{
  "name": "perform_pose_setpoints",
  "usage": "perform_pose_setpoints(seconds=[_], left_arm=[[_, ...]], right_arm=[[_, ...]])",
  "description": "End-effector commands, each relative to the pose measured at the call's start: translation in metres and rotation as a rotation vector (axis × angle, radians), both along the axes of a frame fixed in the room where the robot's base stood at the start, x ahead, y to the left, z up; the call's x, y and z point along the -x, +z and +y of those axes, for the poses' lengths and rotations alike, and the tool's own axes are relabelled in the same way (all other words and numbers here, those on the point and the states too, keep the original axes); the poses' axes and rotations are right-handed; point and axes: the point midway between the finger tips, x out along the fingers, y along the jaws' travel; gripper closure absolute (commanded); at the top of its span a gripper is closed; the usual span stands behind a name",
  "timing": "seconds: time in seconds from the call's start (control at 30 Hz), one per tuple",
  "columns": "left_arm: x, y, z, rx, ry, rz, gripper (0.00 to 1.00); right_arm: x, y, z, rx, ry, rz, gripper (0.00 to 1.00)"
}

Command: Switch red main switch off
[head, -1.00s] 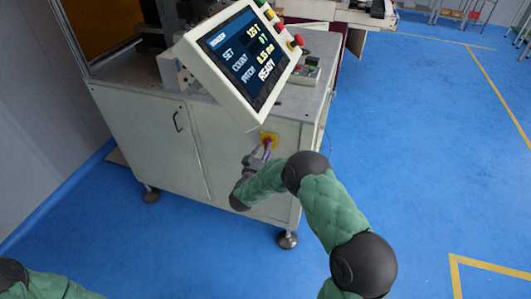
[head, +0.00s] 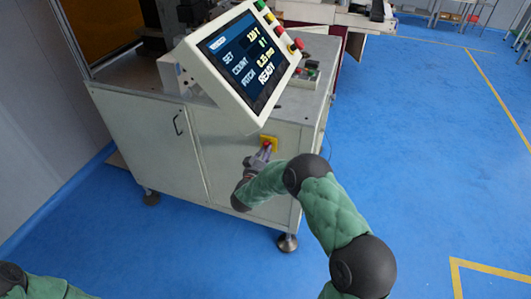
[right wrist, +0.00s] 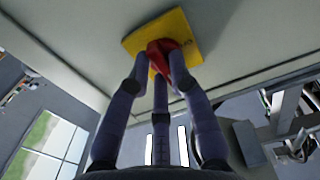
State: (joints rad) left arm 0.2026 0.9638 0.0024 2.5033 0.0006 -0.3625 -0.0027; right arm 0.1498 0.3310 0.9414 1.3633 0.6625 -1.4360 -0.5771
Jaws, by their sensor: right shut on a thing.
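The red main switch (right wrist: 161,57) sits on a yellow plate (right wrist: 187,28) on the cabinet's front panel. In the head view the yellow plate (head: 269,141) shows below the tilted screen. My right gripper (head: 265,153) reaches up to the switch from below. In the right wrist view its fingers (right wrist: 158,72) are closed around the red handle, one on each side, with another finger below. The fingers hide part of the handle, and its exact angle is hard to tell. My left gripper is out of view; only a bit of my left arm shows at the lower left.
The pale machine cabinet (head: 240,170) stands on round feet. The tilted screen (head: 243,60), reading READY, juts out above the switch. Push buttons, including a red one (head: 296,45), line its right edge. The blue floor right of the cabinet is clear.

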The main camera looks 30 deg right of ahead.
Motion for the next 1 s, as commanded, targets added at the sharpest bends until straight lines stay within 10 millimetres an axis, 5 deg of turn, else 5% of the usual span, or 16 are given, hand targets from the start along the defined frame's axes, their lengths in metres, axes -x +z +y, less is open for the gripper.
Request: perform_pose_setpoints(seconds=[1.0], left_arm=[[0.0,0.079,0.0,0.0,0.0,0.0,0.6]], right_arm=[[0.001,0.006,0.0,0.55,0.001,0.648,1.0]])
